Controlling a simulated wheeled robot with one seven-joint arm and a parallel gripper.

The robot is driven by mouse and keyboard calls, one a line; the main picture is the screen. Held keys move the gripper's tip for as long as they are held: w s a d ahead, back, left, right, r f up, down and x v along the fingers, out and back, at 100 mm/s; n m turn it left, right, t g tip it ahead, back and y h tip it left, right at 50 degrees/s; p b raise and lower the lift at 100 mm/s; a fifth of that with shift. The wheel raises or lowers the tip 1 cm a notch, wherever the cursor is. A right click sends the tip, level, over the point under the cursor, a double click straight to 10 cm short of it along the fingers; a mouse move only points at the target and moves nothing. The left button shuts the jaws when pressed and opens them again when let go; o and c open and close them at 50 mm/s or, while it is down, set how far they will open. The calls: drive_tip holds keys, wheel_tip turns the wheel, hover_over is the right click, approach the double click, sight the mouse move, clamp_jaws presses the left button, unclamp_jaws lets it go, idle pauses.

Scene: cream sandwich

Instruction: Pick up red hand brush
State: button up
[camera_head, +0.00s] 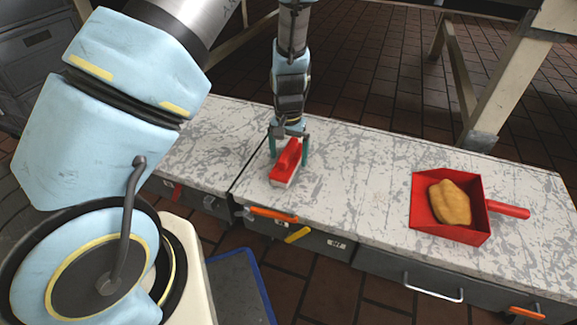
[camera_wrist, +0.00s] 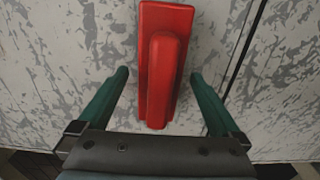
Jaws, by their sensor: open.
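The red hand brush (camera_head: 287,160) lies on the worn white-and-grey countertop, its bristle side facing down toward the surface. In the wrist view the brush (camera_wrist: 162,60) runs up the middle of the picture, its raised red handle on top. My gripper (camera_head: 287,150) is above the brush with one green finger on each side. In the wrist view my gripper (camera_wrist: 160,77) is open, and the fingers stand apart from the brush with gaps on both sides. The brush's near end lies between the fingertips.
A red dustpan (camera_head: 422,222) holding a tan lump (camera_head: 450,203) sits at the right of the countertop (camera_head: 355,185). The counter between brush and dustpan is clear. Drawers with orange, yellow and metal handles line the front. A blue-edged mat (camera_head: 236,285) lies on the brick floor.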

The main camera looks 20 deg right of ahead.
wheel_tip(320, 180, down, 2)
clamp_jaws()
wheel_tip(320, 180, up, 10)
drive_tip(key=p, duration=0.3)
idle(1.1)
